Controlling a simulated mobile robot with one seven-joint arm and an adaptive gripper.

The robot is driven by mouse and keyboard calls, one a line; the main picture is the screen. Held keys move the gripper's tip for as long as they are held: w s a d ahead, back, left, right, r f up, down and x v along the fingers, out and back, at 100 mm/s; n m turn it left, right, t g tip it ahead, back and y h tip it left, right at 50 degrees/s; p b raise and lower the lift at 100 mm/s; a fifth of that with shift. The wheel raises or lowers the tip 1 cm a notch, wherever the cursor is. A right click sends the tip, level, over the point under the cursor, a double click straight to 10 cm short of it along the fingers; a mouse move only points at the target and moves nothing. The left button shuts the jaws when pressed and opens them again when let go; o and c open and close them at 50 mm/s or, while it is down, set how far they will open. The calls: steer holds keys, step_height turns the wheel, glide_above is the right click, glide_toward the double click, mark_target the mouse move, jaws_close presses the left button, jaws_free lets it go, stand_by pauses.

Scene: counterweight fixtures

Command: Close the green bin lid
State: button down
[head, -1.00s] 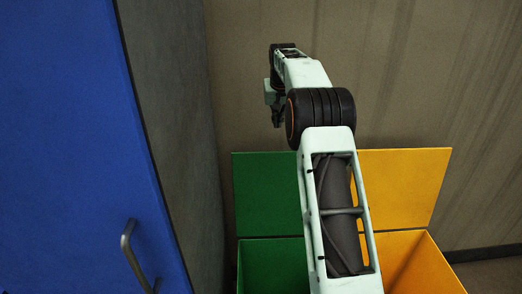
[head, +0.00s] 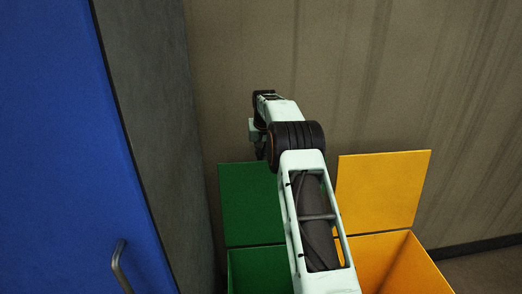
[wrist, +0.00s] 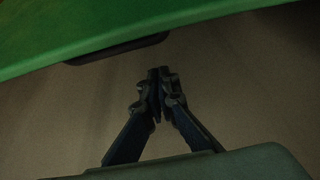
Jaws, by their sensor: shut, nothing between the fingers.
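The green bin's lid (head: 246,205) stands open and upright at the back of the bin, near the wall, in the head view. The green bin (head: 258,270) below it is open at the top, and my arm covers its right part. My gripper (wrist: 160,76) is shut and empty in the wrist view. A green panel (wrist: 150,22), which looks like the lid, crosses the top of that view beyond the fingertips, with a dark strip under its edge. The fingers appear apart from it. In the head view my gripper hangs near the lid's top edge, mostly hidden by my arm.
A yellow bin (head: 395,265) with its lid (head: 385,190) raised stands right of the green one. A blue cabinet (head: 70,150) with a metal handle (head: 121,268) fills the left side. A wall (head: 350,70) stands behind the bins.

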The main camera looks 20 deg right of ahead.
steer(key=s, duration=0.3)
steer(key=shift+a, duration=0.3)
steer(key=shift+f, duration=0.1)
stand_by(0.4)
